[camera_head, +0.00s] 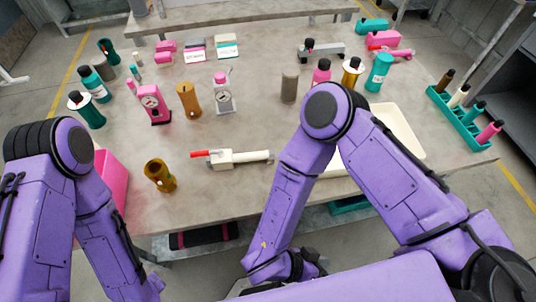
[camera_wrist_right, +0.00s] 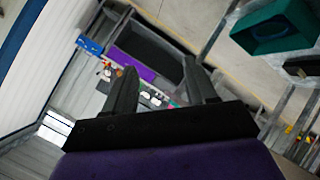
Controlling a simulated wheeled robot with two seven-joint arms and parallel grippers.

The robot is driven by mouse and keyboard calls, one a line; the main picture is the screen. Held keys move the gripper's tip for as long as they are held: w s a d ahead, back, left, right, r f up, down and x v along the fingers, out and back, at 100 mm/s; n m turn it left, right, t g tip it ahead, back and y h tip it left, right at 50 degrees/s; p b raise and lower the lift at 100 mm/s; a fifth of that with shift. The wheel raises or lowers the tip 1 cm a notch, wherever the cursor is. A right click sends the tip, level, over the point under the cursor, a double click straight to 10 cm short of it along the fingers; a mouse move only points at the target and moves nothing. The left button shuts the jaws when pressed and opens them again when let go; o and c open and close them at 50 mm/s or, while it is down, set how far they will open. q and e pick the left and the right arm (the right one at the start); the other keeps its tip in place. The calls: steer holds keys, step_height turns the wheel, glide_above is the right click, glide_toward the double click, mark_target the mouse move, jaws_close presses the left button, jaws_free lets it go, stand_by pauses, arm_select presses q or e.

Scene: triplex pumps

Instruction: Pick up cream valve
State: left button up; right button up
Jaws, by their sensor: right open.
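The cream valve (camera_head: 238,159) lies on its side near the front middle of the table, with a red handle at its left and a pale pipe end to the right. My right arm comes down in front of the table; its gripper (camera_head: 312,264) is below the front edge, mostly hidden by my own arm and apart from the valve. In the right wrist view the two dark fingers of this gripper (camera_wrist_right: 160,82) are spread, with nothing between them. The valve is not seen there. Only my left arm shows at the left; its gripper is out of the picture.
The table (camera_head: 215,200) has free room around the valve. A brass cylinder (camera_head: 160,176) stands to its left, pink and grey gauge pieces behind. A cream tray (camera_head: 402,132) is partly behind my right arm. A pink bin (camera_head: 113,180) is at left, a teal rack (camera_head: 460,122) at right.

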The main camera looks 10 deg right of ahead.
steer(key=s+a+r+m+g, duration=0.1)
steer(key=s+a+r+g, duration=0.2)
steer(key=a, duration=0.4)
steer(key=w+a+r+m+t+y, duration=0.1)
steer(key=w+a+r+m+y, duration=0.1)
steer(key=w, duration=0.7)
steer(key=w+a+r+m+t+y, duration=0.2)
steer(key=w+a+r+m, duration=0.2)
steer(key=w, duration=0.6)
steer(key=w+a+r+m+t+y, duration=0.2)
steer(key=w+a+r+m, duration=0.1)
steer(key=w, duration=0.6)
steer(key=shift+w+a+r, duration=0.15)
steer(key=shift+w+r, duration=0.05)
steer(key=n, duration=0.2)
glide_toward(247, 154)
steer(key=shift+s+r+y, duration=0.25)
steer(key=shift+r+y, duration=0.15)
steer(key=shift+r, duration=0.65)
steer(key=shift+w+f, duration=0.2)
steer(key=x, duration=1.1)
steer(key=shift+f, duration=0.2)
jaws_close()
